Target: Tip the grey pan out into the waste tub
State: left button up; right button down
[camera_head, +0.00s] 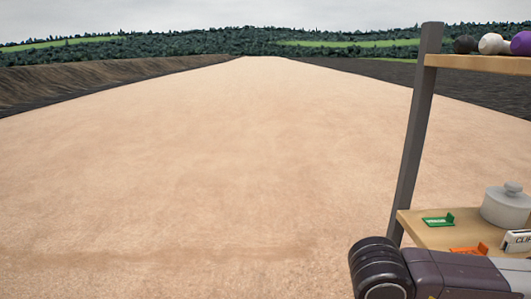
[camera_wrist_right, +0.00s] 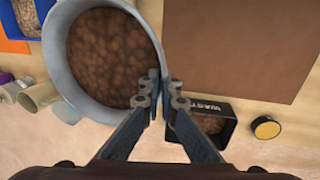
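The grey pan (camera_wrist_right: 61,75) is in the right wrist view at upper left, a round vessel with brown crumbly soil (camera_wrist_right: 108,57) in it. My right gripper (camera_wrist_right: 163,88) has its fingers on either side of the pan's right rim and appears shut on it. The black waste tub (camera_wrist_right: 230,128), with a white "WASTE" label, is below and right of the pan, partly behind a finger. Brown material lies in the tub. I cannot tell the pan's exact height above the bench. My left gripper is in neither view.
In the wrist view, a large brown sheet (camera_wrist_right: 235,50) lies at upper right, a yellow-topped tin (camera_wrist_right: 266,128) right of the tub, beige cups (camera_wrist_right: 40,96) and a blue tray (camera_wrist_right: 40,10) left. In the head view, a shelf (camera_head: 415,232) holds a lidded pot (camera_head: 507,207).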

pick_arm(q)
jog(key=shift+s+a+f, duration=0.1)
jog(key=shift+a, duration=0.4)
pick_arm(e)
jog(key=w+a+f+n+t, duration=0.1)
jog(key=w+a+n, duration=0.3)
jog(key=w+a, duration=1.8)
jog(key=shift+w+f+n, duration=0.3)
jog(key=shift+w+f, duration=0.25)
jog(key=shift+w, duration=0.7)
